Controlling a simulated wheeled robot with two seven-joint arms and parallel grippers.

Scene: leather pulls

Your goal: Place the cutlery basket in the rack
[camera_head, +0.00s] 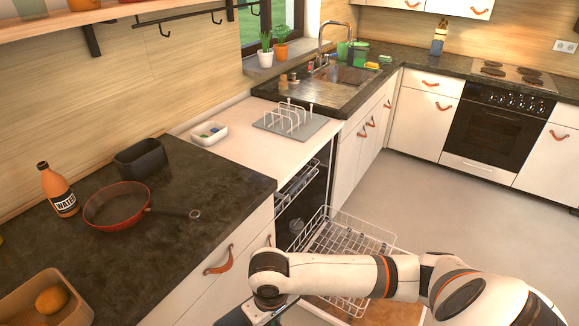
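A black, open-topped bin (140,158), which looks like the cutlery basket, stands on the dark countertop against the wall at left. The wire rack (350,243) is pulled out of the open dishwasher at lower centre and looks empty where it shows. My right arm comes in from the right, across the near part of the rack. Its gripper (256,313) points down at the bottom edge, well away from the bin; its fingers are cut off by the frame. My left gripper is not in view.
A frying pan (117,206), a water bottle (58,190) and a wooden box (45,300) with an orange fruit share the counter. A white tray (208,134) and a plate rack (290,122) stand on the white worktop. An upper wire rack (298,181) shows in the dishwasher.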

